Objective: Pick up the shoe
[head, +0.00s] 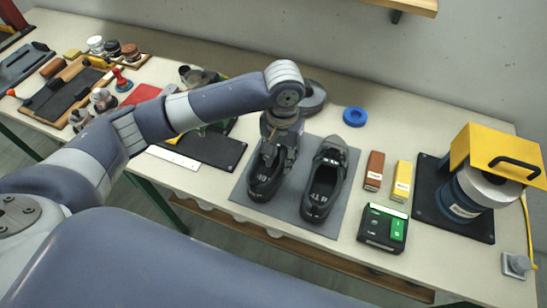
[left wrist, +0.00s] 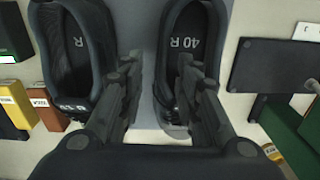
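Two dark shoes stand side by side on a grey mat (head: 240,192). The left shoe (head: 262,186) in the head view is the right-hand shoe (left wrist: 188,28) in the left wrist view, marked "40 R" inside. The other shoe (head: 324,182) shows at left in the left wrist view (left wrist: 72,50). My left gripper (head: 274,152) points down over the left shoe and partly hides it. In the left wrist view its fingers (left wrist: 160,72) are apart, one over that shoe, the other over the gap between the shoes. My right gripper is out of view.
Right of the mat are a brown box (head: 374,171), a yellow box (head: 401,181) and a device with a green panel (head: 383,228). A yellow-topped machine (head: 497,153) stands farther right. A blue ring (head: 355,117) lies behind. Tools and brushes crowd the table's left.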

